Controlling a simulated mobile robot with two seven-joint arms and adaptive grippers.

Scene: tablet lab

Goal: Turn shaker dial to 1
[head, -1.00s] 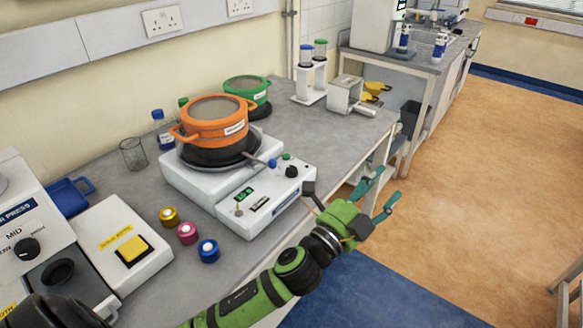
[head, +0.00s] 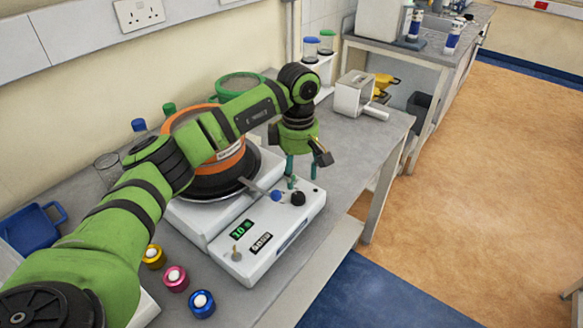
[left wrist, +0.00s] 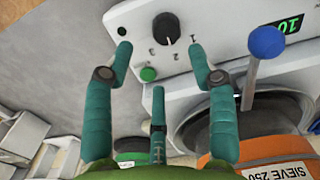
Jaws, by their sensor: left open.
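The shaker (head: 232,262) is a white box with an orange sieve (head: 185,125) on top. Its black dial (head: 298,198) is at the right end of the sloping panel. The left wrist view shows the dial (left wrist: 167,27) close up, with the marks 1, 2 and 3 around it; its white line seems to point towards 2. My left gripper (head: 302,175) hangs fingers down just above and behind the dial, open and empty. In the left wrist view its teal fingertips (left wrist: 160,49) are spread apart, not touching the dial. My right gripper is out of view.
A blue-knobbed lever (head: 276,196) stands beside the dial, and a green button (left wrist: 148,74) is close to it. A green sieve (head: 240,83) stands behind. Gold (head: 153,256), pink (head: 174,278) and blue (head: 201,304) capped pieces lie front left. The bench right of the shaker is clear.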

